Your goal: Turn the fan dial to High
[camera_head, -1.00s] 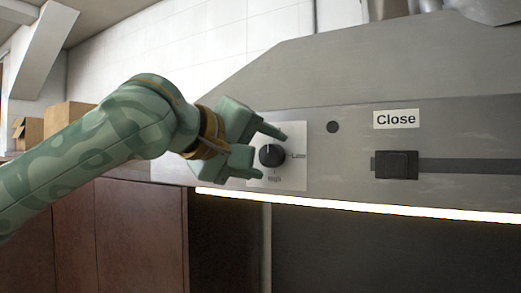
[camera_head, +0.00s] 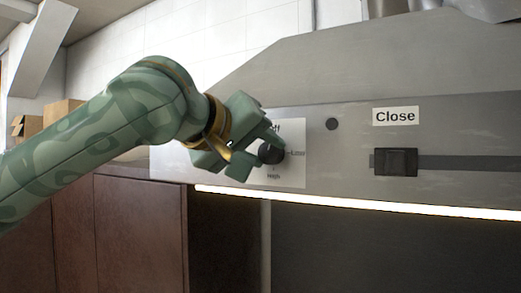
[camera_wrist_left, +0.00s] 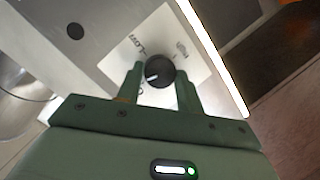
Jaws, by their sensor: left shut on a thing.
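The fan dial (camera_head: 271,154) is a round black knob on a white plate (camera_head: 292,170) on the steel hood front. The plate has Low at the right and High below; the label at the top is partly covered by a finger. My left gripper (camera_head: 263,155) is shut on the dial, one finger at its upper side and one at its lower left. In the left wrist view the dial (camera_wrist_left: 160,71) sits between both fingertips (camera_wrist_left: 160,80). Its white mark points to the lower left, toward a mostly hidden label. My right gripper is not in view.
A bright light strip (camera_head: 350,205) runs along the hood's lower edge. Cardboard boxes (camera_head: 62,110) stand at the far left.

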